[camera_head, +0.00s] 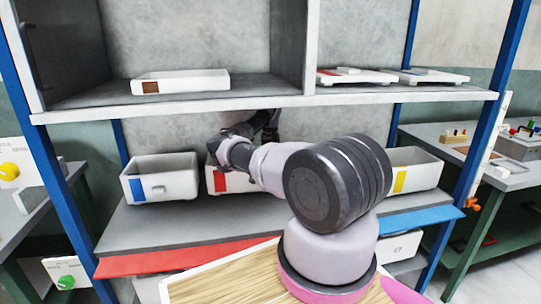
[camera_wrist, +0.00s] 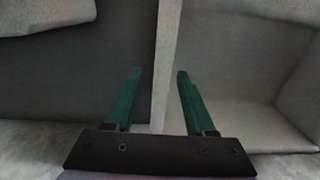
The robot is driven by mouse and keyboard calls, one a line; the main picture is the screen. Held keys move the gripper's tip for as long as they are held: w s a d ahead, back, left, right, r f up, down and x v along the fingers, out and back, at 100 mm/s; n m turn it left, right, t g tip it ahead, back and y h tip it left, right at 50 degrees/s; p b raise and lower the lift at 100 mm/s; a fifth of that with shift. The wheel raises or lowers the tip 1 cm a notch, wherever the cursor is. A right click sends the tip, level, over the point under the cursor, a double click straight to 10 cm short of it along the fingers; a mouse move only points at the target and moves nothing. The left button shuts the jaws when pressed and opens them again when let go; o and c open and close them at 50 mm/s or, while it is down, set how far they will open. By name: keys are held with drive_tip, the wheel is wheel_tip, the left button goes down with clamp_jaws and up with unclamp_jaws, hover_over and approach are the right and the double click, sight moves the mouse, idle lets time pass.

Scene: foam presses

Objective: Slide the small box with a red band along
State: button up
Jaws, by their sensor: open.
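The small white box with a red band (camera_head: 220,182) stands on the lower shelf, between the blue-banded and yellow-banded boxes. My arm hides much of its right side and part of its top. In the wrist view, my gripper (camera_wrist: 160,72) is open, with its two green fingers on either side of a thin pale box wall (camera_wrist: 165,50). The inside of that box (camera_wrist: 235,75) lies to the right, and a dark gap to the left. I cannot tell whether either finger touches the wall. In the head view the fingertips are hidden.
The blue-banded box (camera_head: 160,178) stands to the left and the yellow-banded box (camera_head: 413,172) to the right. The upper shelf edge (camera_head: 250,106) runs close above my arm. A white tray (camera_head: 180,83) lies on the upper shelf. The lower shelf (camera_head: 160,225) is bare in front.

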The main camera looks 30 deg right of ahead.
wheel_tip(320, 180, down, 5)
drive_tip(key=shift+r, duration=0.1)
idle(0.3)
clamp_jaws()
